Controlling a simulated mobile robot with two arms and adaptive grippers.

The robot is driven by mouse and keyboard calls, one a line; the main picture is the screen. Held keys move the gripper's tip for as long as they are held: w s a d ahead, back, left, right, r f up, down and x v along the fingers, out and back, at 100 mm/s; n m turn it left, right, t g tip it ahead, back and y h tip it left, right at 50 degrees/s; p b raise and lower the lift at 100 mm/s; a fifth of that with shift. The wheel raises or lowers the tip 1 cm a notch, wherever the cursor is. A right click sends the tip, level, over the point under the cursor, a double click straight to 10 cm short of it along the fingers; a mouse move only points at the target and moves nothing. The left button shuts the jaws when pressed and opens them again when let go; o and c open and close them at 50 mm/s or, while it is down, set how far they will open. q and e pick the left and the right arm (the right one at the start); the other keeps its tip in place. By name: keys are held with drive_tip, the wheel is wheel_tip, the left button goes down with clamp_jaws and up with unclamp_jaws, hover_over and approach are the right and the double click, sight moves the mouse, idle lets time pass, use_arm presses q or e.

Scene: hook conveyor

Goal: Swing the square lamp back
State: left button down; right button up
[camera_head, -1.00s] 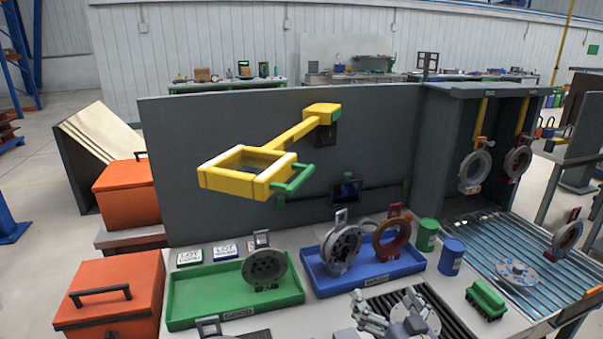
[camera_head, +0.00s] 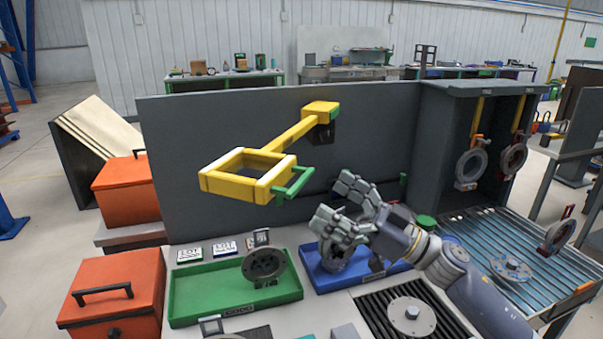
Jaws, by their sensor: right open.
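The square lamp (camera_head: 232,188) is a yellow square frame on a yellow arm (camera_head: 292,135), fixed to the grey back panel by a yellow bracket. It hangs out over the table, above the green tray. A green handle (camera_head: 294,186) sticks out at its right side. My right gripper (camera_head: 333,203) is open and empty, to the right of and a little below the handle, apart from it. My left gripper is not in view.
A green tray (camera_head: 187,308) holds a dark round part (camera_head: 263,266). A blue tray (camera_head: 328,286) stands below my right gripper. Orange boxes (camera_head: 112,296) stand at the left. A conveyor with hooks and hanging rings (camera_head: 470,165) is at the right. Space around the handle is clear.

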sight(304, 182)
use_arm(q)
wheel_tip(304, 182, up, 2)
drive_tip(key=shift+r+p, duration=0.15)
drive_tip(key=shift+p, duration=0.7)
use_arm(e)
drive_tip(key=x, duration=0.6)
drive_tip(key=shift+a, duration=0.15)
drive_tip(key=shift+c, duration=0.2)
